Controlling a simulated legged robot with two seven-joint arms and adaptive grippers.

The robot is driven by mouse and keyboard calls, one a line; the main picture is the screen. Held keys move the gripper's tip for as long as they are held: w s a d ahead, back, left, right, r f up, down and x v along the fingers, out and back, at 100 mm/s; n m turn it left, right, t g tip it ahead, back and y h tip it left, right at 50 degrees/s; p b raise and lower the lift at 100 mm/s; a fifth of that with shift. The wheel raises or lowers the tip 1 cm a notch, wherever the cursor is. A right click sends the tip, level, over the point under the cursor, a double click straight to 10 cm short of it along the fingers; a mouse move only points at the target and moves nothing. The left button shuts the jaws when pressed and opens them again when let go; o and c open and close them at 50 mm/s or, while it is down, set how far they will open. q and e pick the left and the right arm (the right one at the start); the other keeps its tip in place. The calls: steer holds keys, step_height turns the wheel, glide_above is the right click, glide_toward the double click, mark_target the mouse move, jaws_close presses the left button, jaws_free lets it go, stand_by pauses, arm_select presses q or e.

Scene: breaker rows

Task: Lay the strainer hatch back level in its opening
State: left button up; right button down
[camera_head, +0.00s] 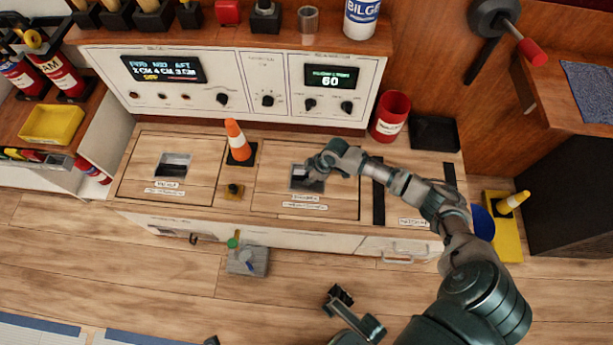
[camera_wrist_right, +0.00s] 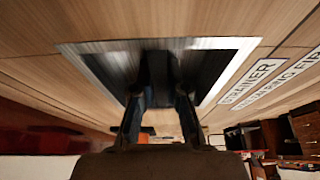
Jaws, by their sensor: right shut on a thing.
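The strainer hatch (camera_head: 270,180) is a square wooden panel with a white label and a metal-rimmed recessed pull (camera_head: 297,184), in the middle of the bench top. It looks about flush with the wood around it; a small tilt cannot be told. My right gripper (camera_head: 314,176) reaches in from the right and is at the pull. In the right wrist view both fingers (camera_wrist_right: 161,85) go down into the dark recess inside the bright metal rim (camera_wrist_right: 230,75). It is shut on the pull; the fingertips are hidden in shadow.
A second hatch (camera_head: 135,180) lies to the left. A red bin (camera_head: 391,116) stands behind right. Dark strips (camera_head: 378,192) lie right of the hatch. A control panel (camera_head: 235,80) rises behind.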

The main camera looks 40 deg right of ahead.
steer(key=c, duration=1.1)
jaws_free()
steer(key=shift+w+r, duration=0.1)
steer(key=shift+r, duration=0.05)
steer(key=shift+f, duration=0.25)
steer(key=shift+s+d+r, duration=0.15)
steer(key=shift+s+r, duration=0.1)
steer(key=shift+r, duration=0.25)
steer(key=v, duration=1.1)
steer(key=shift+w, duration=0.15)
